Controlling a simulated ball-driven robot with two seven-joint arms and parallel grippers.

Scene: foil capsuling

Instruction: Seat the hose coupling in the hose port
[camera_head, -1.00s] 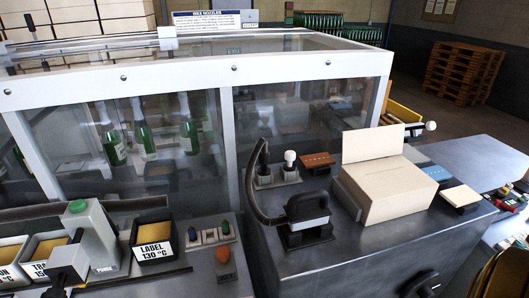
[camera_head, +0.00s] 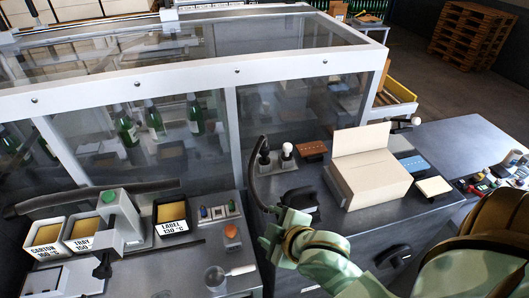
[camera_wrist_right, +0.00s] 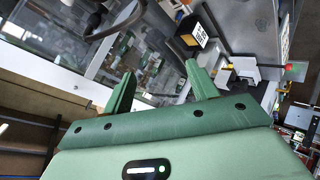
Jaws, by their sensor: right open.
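A black curved hose (camera_head: 253,187) hangs at the left end of the right-hand bench. Its top is by a small stand with a black knob and a white knob (camera_head: 287,149). Its lower end runs toward a black block-shaped unit (camera_head: 301,199), partly behind my right gripper. I cannot tell which end is the hose coupling or which fitting is the hose port. My right gripper (camera_head: 267,226) is open near the hose's lower end, with nothing seen between its fingers. In the right wrist view its two fingers (camera_wrist_right: 160,88) stand apart. My left gripper is not in view.
A cream box (camera_head: 370,180) stands to the right on the bench. Label, tray and carton bins (camera_head: 172,228), a grey unit with a green button (camera_head: 109,198) and a metal ladle (camera_head: 216,276) are at the left. A glass guard (camera_head: 180,140) stands behind.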

